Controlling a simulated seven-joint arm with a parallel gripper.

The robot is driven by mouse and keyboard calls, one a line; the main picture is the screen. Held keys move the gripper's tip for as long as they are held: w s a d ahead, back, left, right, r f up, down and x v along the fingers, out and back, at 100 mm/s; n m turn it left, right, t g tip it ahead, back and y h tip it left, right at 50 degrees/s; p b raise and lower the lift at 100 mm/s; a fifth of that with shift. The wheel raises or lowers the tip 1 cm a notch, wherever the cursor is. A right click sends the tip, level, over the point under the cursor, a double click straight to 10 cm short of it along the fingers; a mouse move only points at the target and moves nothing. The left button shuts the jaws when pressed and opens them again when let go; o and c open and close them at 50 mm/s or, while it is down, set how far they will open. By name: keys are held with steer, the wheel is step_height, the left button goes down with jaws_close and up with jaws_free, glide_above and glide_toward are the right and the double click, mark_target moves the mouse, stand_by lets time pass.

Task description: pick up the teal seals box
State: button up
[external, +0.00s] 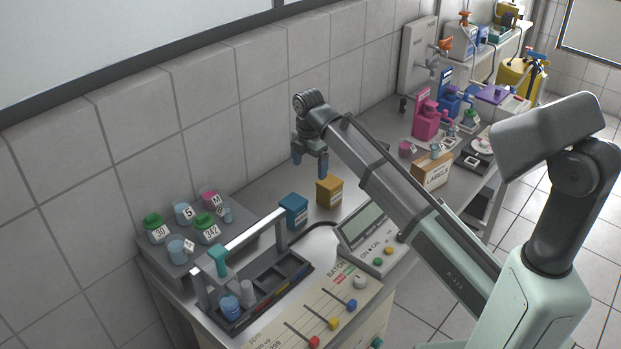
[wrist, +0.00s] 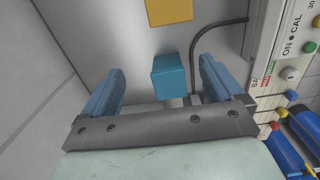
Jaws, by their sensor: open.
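The teal seals box (external: 293,211) stands upright on the grey bench, between the caddy with a handle and an orange-yellow box. In the wrist view the teal box (wrist: 169,77) shows between the two blue fingers, nearer the right one and below fingertip level. My gripper (external: 311,166) is open and empty, well above the bench, and points down. In the wrist view my gripper (wrist: 162,78) has its fingers spread wide on either side of the teal box. No contact shows.
An orange-yellow box (external: 329,191) stands just beyond the teal box; it also shows in the wrist view (wrist: 169,11). The handled caddy (external: 262,302) and a scale with a display (external: 371,236) stand close by. A dark cable runs past the teal box. The tiled wall is behind.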

mark_target(294, 210)
steer(key=s+a, duration=0.4)
steer(key=s, duration=0.1)
steer(key=shift+s+a+r, duration=0.2)
steer(key=shift+s+a, duration=0.05)
steer(key=shift+a, duration=0.1)
steer(key=f, duration=1.3)
steer(key=shift+a+f, duration=0.2)
steer(key=shift+f, duration=0.15)
steer(key=c, duration=1.1)
steer(key=shift+c, duration=0.2)
steer(key=shift+r, duration=0.15)
